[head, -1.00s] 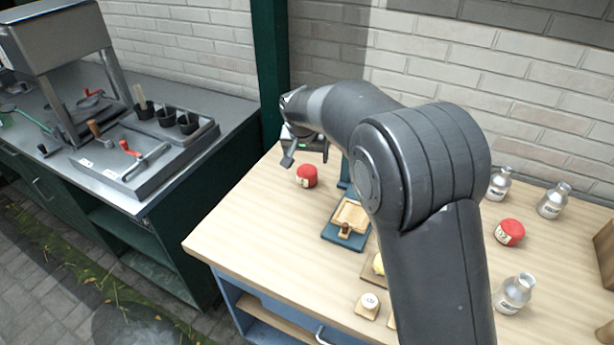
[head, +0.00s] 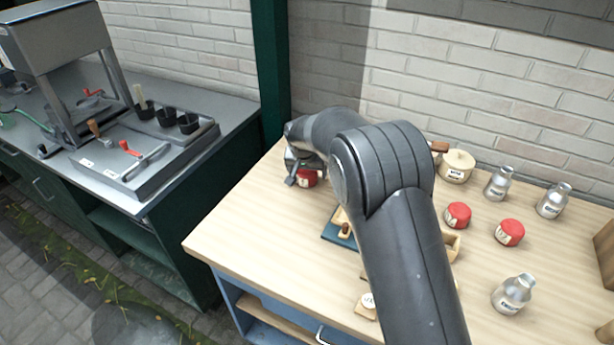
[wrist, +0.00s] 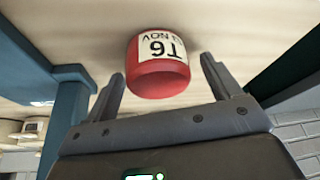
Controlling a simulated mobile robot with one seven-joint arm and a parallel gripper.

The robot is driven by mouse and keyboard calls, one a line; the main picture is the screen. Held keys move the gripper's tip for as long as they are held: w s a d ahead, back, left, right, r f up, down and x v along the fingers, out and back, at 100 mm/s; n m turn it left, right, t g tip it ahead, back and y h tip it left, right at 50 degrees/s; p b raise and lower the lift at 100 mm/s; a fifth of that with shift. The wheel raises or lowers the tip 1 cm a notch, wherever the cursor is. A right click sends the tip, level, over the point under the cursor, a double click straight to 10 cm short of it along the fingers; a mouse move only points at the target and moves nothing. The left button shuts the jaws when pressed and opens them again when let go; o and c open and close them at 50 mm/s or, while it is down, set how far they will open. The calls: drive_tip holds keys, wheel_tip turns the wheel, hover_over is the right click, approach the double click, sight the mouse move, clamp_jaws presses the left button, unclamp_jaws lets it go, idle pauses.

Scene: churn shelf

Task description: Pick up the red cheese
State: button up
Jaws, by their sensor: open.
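A red cheese (wrist: 158,76) with a white label reading "T6" sits on the wooden table at the left in the head view (head: 306,178). In the wrist view it lies ahead of and between the two open fingers of my gripper (wrist: 162,84), with visible space at its sides. In the head view my gripper (head: 303,177) is low over this cheese and partly covers it. Two other red cheeses (head: 458,216) (head: 509,232) stand on the right side of the table.
A blue post (wrist: 66,120) stands left of the cheese in the wrist view. A blue-based wooden item (head: 338,232) is partly behind my arm. Metal churns (head: 498,183) and a cream-coloured pot (head: 457,167) stand right. The table's left front is clear.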

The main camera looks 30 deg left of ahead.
drive_tip(key=c, duration=1.2)
drive_tip(key=shift+o, duration=0.2)
